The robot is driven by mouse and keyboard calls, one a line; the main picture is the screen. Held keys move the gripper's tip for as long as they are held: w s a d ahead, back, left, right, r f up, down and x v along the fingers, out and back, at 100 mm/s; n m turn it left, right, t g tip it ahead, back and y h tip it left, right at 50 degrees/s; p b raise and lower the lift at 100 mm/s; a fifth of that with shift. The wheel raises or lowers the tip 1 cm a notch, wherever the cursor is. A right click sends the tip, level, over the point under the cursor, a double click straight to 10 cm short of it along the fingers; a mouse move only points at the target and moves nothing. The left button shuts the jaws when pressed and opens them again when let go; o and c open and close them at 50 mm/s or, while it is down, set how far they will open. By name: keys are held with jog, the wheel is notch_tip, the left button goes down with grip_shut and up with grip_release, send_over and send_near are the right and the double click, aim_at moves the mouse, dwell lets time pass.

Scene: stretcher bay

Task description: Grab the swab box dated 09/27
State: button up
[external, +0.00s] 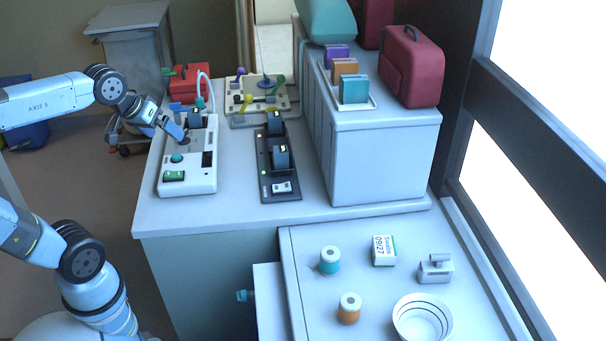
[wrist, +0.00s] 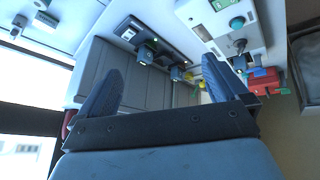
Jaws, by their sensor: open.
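The swab box (external: 384,251), white with a green edge and printed "Swabs 09/27", lies on the lower grey tabletop (external: 335,215) at the lower right of the external view. My gripper (external: 184,138) is at the upper left, over the white device (external: 205,178) on the higher counter, far from the box. The wrist view shows its two blue fingers (wrist: 161,70) spread apart with nothing between them.
A teal roll (external: 329,261) and an orange roll (external: 349,309) stand left of the box. A grey metal piece (external: 435,270) and a white bowl (external: 422,320) lie right and below. A black charger strip (external: 277,170) and a tall white cabinet (external: 385,160) stand on the counter.

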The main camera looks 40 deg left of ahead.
aim_at(381, 245)
jog(key=w+d+n+t+h, duration=0.1)
jog(key=w+d+n+h, duration=0.2)
jog(key=w+d+n, duration=0.8)
jog(key=w+d+f+n+h, duration=0.1)
jog(key=w+d+n+h, duration=0.3)
jog(key=d, duration=1.4)
jog(key=w+d+n+t+h, duration=0.1)
jog(key=w+d+n+h, duration=0.2)
jog(key=w+d+n, duration=0.8)
jog(key=s+d+f+m, duration=0.1)
jog(key=f, duration=0.8)
jog(key=s+d+f+m, duration=0.1)
jog(key=s+f, duration=0.1)
jog(key=f, duration=0.7)
jog(key=s+d+f+m, duration=0.1)
jog(key=f, duration=0.8)
jog(key=shift+s+d+f+g, duration=0.1)
jog(key=shift+s+f+g, duration=0.05)
jog(key=shift+g, duration=0.15)
jog(key=x, duration=1.3)
jog(key=shift+w+d, duration=0.25)
jog(key=shift+d, duration=0.05)
jog(key=shift+c, duration=0.3)
jog(key=c, duration=0.7)
